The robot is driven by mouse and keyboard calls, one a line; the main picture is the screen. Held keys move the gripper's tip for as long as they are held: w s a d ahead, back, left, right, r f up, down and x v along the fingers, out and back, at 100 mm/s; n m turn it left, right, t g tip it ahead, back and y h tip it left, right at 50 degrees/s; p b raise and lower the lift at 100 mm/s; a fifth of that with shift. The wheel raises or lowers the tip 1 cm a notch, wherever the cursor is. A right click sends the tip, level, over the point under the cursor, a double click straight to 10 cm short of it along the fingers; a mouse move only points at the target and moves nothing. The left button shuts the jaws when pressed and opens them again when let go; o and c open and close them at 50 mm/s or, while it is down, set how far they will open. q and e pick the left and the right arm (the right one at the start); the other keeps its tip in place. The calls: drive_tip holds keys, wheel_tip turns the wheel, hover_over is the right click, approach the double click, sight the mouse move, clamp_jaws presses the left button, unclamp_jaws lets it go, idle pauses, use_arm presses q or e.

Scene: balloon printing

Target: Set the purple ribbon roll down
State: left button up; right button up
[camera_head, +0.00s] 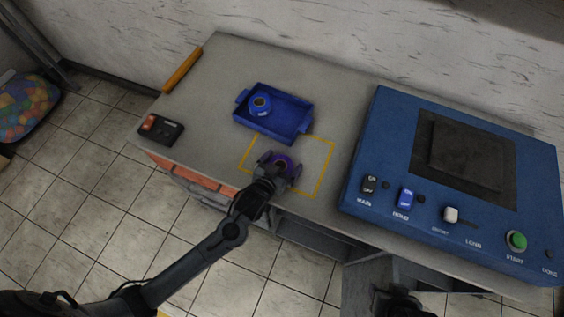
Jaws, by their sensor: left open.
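The purple ribbon roll (283,161) is at the front of the yellow outlined square (318,165) on the grey table. My left gripper (280,165) is open, with its fingers on either side of the roll. The gripper partly hides the roll, and I cannot tell whether the fingers touch it.
A blue tray (288,119) holding a blue ribbon roll (260,105) lies behind the square. A blue machine (357,150) with switches and a green button stands at right. A black control box (161,130) and orange bar (183,70) lie at left.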

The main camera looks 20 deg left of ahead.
use_arm(q)
drive_tip(key=shift+s+r, duration=0.25)
drive_tip(key=shift+r, duration=0.05)
drive_tip(key=p+v, duration=0.2)
drive_tip(key=v, duration=0.9)
drive_tip(key=shift+s, duration=0.2)
drive_tip(key=s+a+g, duration=0.2)
drive_tip(key=s+g, duration=0.3)
drive_tip(key=s, duration=0.1)
drive_tip(key=s+a+m+g+y, duration=0.1)
drive_tip(key=s+a+g, duration=0.2)
drive_tip(key=s, duration=0.4)
drive_tip(key=shift+s+a+g, duration=0.25)
drive_tip(key=shift+a+g, duration=0.05)
drive_tip(key=shift+g, duration=0.6)
